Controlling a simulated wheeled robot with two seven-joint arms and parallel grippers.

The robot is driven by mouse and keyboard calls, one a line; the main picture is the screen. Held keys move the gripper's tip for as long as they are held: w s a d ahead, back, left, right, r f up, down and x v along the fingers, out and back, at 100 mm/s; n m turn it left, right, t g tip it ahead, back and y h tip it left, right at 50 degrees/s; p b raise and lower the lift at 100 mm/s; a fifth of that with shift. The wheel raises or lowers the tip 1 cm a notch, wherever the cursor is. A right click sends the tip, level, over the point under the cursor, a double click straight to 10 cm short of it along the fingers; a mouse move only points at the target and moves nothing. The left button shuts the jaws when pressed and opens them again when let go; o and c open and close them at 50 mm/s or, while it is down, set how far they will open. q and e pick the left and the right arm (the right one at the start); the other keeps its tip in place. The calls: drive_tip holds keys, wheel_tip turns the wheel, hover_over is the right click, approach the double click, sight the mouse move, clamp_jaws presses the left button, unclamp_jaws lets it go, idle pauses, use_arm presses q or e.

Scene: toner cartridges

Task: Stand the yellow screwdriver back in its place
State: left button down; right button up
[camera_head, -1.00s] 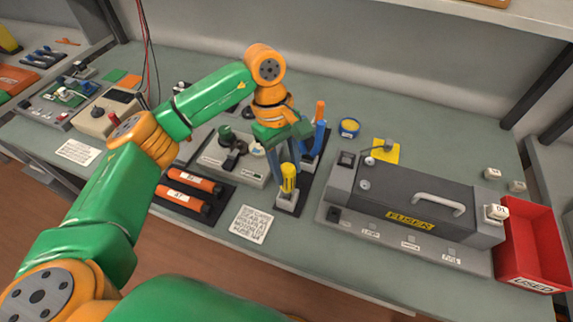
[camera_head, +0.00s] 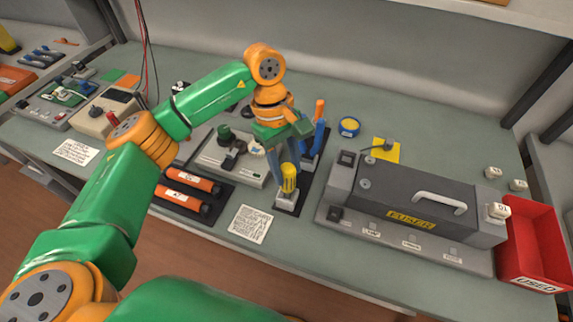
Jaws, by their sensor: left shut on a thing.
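The yellow screwdriver (camera_head: 289,178) stands upright with its lower end at a small grey holder block (camera_head: 287,199) on a dark mat. How deep it sits in the block I cannot tell. My left gripper (camera_head: 284,170) points down from above, its fingers shut on the yellow screwdriver's handle. The fingers partly hide the handle. My right gripper is not in view.
A blue tool with an orange top (camera_head: 319,126) stands just behind the gripper. The grey fuser unit (camera_head: 410,200) is close on the right, with a red bin (camera_head: 532,240) beyond. Orange cartridges (camera_head: 188,190) lie left. A printed card (camera_head: 251,224) lies in front.

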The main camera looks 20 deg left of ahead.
use_arm(q)
drive_tip(key=shift+f+b, duration=0.5)
drive_tip(key=shift+f, duration=0.1)
idle(0.3)
drive_tip(key=shift+c, duration=1.7)
unclamp_jaws()
drive_tip(key=shift+r, duration=0.1)
